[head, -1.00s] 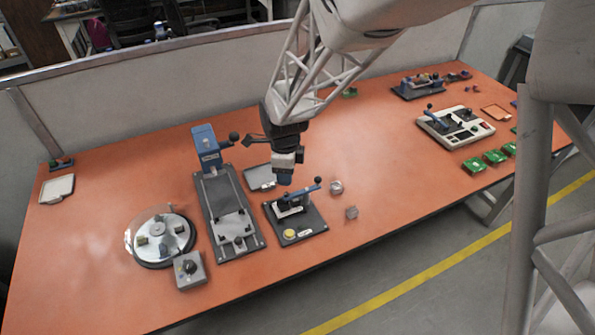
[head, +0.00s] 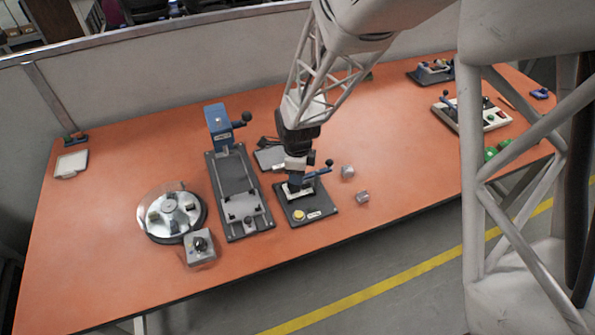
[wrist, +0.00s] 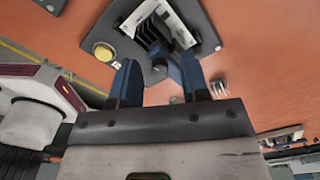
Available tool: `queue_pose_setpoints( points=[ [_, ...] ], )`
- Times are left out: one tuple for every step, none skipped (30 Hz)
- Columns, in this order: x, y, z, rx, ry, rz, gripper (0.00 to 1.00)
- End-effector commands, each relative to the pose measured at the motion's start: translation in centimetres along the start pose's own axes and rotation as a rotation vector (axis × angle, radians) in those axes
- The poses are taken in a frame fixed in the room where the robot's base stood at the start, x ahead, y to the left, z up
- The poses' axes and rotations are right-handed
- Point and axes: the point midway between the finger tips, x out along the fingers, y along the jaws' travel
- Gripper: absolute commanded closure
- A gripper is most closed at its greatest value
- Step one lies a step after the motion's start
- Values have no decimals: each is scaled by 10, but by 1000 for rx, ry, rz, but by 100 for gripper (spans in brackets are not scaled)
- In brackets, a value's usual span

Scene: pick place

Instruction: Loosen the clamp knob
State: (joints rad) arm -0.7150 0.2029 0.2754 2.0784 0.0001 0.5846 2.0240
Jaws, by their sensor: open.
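A dark fixture plate (head: 318,212) with a blue lever (head: 318,172) ending in a black knob (head: 329,162) lies near the table's front edge. My gripper (head: 295,189) is low over this fixture, left of the knob. In the wrist view my gripper's blue fingers (wrist: 160,84) are apart, with nothing clearly held. Beyond them show the plate, a white slotted block (wrist: 168,22) and a yellow button (wrist: 104,51). A dark blue-grey part appears between the fingers. The exact contact is hidden, and which part is the clamp knob is not certain.
A blue press (head: 219,127) on a long dark plate and a round turntable (head: 160,232) stand left. A grey knob box (head: 200,249) sits in front of them.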

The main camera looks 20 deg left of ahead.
Motion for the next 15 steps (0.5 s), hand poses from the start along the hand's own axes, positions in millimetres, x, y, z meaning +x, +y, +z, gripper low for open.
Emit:
queue_pose_setpoints(
  points=[
    [0, 0, 0, 0, 0, 0, 58],
    [0, 0, 0, 0, 0, 0, 58],
    [0, 0, 0, 0, 0, 0, 58],
    [0, 0, 0, 0, 0, 0, 58],
    [0, 0, 0, 0, 0, 0, 60],
    [0, 0, 0, 0, 0, 0, 66],
    [0, 0, 0, 0, 0, 0, 70],
    [0, 0, 0, 0, 0, 0, 75],
    [0, 0, 0, 0, 0, 0, 81],
    [0, 0, 0, 0, 0, 0, 86],
    [0, 0, 0, 0, 0, 0, 90],
    [0, 0, 0, 0, 0, 0, 96],
    [0, 0, 0, 0, 0, 0, 100],
    [0, 0, 0, 0, 0, 0, 100],
    [0, 0, 0, 0, 0, 0, 100]
  ],
)
